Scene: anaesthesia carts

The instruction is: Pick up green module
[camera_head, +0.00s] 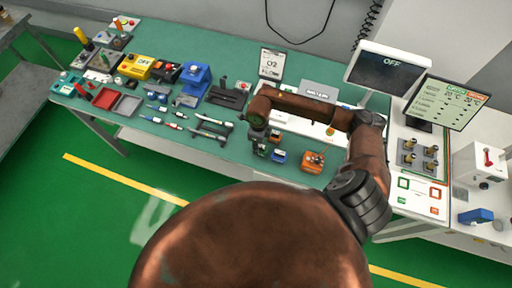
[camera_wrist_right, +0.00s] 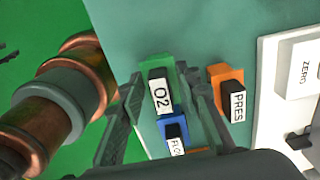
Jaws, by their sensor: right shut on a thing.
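The green module (camera_wrist_right: 148,66) with a black top and a white "O2" label shows in the right wrist view. My right gripper (camera_wrist_right: 160,82) has a finger on each side of it and is shut on it. In the head view my right gripper (camera_head: 258,128) points down over the teal table, near its front edge. The module under it is small and mostly hidden there. I cannot tell whether it is clear of the table. My left gripper is not in view.
A blue module (camera_wrist_right: 167,122) labelled "FLOW" is close beside the green one. An orange module (camera_wrist_right: 229,75) labelled "PRES" is just right of the fingers. Pens and tools (camera_head: 213,128) lie left of my gripper. A white panel (camera_wrist_right: 290,75) bounds the right.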

